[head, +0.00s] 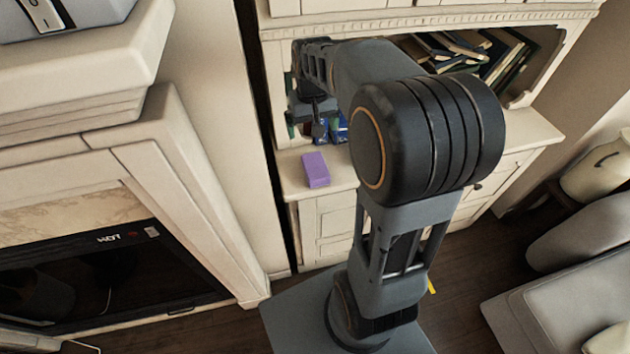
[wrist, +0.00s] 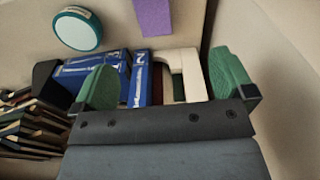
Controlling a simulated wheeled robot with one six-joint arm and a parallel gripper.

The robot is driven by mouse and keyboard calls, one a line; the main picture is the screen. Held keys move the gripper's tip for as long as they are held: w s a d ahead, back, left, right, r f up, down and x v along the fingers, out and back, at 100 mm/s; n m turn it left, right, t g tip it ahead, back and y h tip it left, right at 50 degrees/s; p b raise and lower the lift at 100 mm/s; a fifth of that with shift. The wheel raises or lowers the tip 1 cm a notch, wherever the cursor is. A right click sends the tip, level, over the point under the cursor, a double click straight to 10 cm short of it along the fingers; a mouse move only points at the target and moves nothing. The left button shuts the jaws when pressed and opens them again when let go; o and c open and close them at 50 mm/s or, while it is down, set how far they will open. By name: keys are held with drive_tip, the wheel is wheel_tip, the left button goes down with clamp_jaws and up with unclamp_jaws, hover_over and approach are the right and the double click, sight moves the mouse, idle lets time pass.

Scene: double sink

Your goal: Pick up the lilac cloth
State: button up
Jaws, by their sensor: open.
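The lilac cloth (head: 315,169) looks like a small folded purple block lying on the cabinet's lower ledge in the head view. It also shows at the top edge of the wrist view (wrist: 153,16), partly cut off. My gripper (wrist: 163,75) has its two green fingertips spread apart with no cloth between them. In the wrist view the cloth lies beyond the fingertips, toward the top of the picture. In the head view my gripper is above and behind the cloth, near the shelf opening, and partly hard to make out.
Blue books (wrist: 102,72) and a cream object (wrist: 185,72) show close by the fingertips. A round white thing with a teal rim (wrist: 78,29) is nearby. More books (head: 470,50) lean in the shelf. The ledge front (head: 345,182) beside the cloth is clear.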

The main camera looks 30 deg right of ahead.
wheel_tip(320, 180, down, 6)
drive_tip(key=w+d+b, duration=0.2)
drive_tip(key=w, duration=0.1)
hover_over(315, 164)
drive_tip(key=shift+g, duration=0.4)
wheel_tip(315, 164, down, 6)
drive_tip(key=shift+s+f, duration=0.1)
drive_tip(key=shift+f, duration=3.25)
drive_tip(key=shift+c, duration=0.4)
drive_tip(key=c, duration=0.9)
